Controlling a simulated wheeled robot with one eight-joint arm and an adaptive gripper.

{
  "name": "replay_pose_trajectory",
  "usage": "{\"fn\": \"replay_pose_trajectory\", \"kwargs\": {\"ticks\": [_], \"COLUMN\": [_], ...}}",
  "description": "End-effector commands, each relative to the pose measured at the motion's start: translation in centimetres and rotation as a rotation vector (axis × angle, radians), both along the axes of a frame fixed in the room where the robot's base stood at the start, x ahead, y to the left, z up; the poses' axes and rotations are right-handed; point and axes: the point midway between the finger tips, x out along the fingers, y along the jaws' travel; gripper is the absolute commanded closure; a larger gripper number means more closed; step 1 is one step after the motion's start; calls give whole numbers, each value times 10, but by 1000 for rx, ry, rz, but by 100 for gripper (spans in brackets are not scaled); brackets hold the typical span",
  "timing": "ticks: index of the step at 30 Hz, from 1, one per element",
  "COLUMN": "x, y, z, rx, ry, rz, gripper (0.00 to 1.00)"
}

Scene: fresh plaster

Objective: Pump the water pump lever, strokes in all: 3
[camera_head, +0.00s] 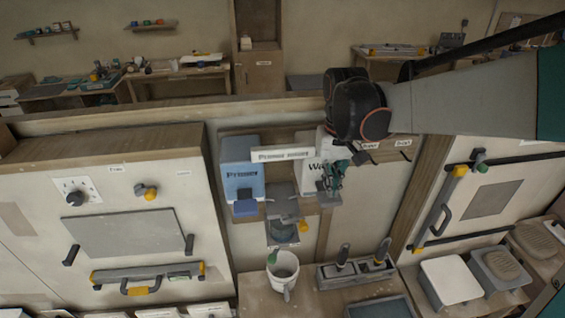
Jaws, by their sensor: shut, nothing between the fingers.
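The water pump (311,172) is a white box, its label partly covered so only "Wa" reads, on the wooden wall frame at the middle. A grey part low on its front, probably its lever (329,200), shows just under my fingers. My gripper (332,186) points down from the right in front of the pump's right side and is shut and empty. My fingertips are close to the grey part; I cannot tell whether they touch it. My wrist and fingers hide the pump's right side.
A blue "Primer" box (240,168) with a blue lever stands left of the pump. A sign (283,154) crosses between them. A grey fixture (283,205) with a yellow knob sits below. A white bucket (283,273) and a tool holder (356,271) stand on the bench.

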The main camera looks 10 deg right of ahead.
Motion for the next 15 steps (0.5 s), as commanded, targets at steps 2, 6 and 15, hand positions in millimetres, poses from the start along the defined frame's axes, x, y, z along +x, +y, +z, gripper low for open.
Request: {"fn": "replay_pose_trajectory", "kwargs": {"ticks": [2,6,15], "x": [-6,-6,-6], "y": [3,3,3], "z": [-4,-12,-28], "rx": [0,0,0], "ry": [0,0,0], "rz": [7,7,6], "gripper": [100,100,100]}}
